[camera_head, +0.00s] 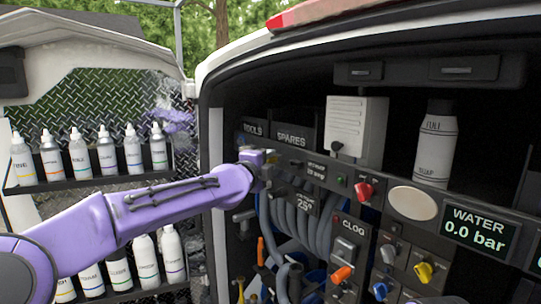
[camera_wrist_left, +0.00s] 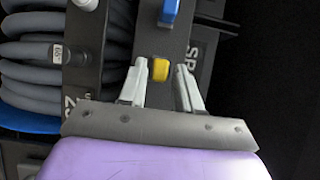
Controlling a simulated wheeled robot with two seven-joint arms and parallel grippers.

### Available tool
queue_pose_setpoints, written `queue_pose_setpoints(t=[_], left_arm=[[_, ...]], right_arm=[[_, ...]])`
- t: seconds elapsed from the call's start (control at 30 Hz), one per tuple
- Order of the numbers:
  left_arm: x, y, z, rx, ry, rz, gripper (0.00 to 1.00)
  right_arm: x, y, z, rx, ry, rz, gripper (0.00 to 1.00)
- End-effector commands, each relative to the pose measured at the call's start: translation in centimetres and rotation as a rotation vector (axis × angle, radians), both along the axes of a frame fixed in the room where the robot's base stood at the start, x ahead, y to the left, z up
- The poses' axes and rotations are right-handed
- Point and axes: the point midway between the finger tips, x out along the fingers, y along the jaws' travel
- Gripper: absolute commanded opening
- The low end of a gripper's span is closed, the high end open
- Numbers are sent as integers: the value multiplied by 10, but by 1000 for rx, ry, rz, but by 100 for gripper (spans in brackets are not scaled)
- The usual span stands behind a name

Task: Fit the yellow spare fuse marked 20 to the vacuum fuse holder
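In the left wrist view a small yellow fuse (camera_wrist_left: 160,69) sits on a dark grey panel strip, between the tips of my left gripper (camera_wrist_left: 161,82). A narrow dark gap shows on its right side; the left fingertip is very close to it. Its marking is not readable. A blue piece (camera_wrist_left: 169,12) sits farther along the same strip. In the head view my left gripper (camera_head: 266,170) is at the panel's left end, below the SPARES label (camera_head: 294,139). A small label (camera_head: 316,169), apparently the vacuum fuse one, is to its right. The holder itself is not clearly seen. My right gripper is not in view.
Coiled grey hoses (camera_head: 300,222) hang below the panel. A red knob (camera_head: 364,191), a water display (camera_head: 474,231) and several coloured switches are to the right. A white bottle (camera_head: 437,145) stands behind the panel. Several spray bottles (camera_head: 106,152) line the door shelves at left.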

Motion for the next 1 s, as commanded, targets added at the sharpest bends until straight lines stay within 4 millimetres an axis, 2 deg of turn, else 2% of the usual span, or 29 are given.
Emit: queue_pose_setpoints(t=[0.2, 0.27, 0.3, 0.6, 1.0], left_arm=[[0, 0, -1, 0, 0, 0, 33], [0, 0, -1, 0, 0, 0, 13], [0, 0, -1, 0, 0, 0, 0], [-1, 2, -2, 0, 1, 0, 0], [-14, 22, -3, 0, 0, 1, 0]], right_arm=[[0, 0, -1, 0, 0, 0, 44], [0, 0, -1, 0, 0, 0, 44], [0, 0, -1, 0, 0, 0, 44], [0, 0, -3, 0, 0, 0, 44], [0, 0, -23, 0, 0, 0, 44]])
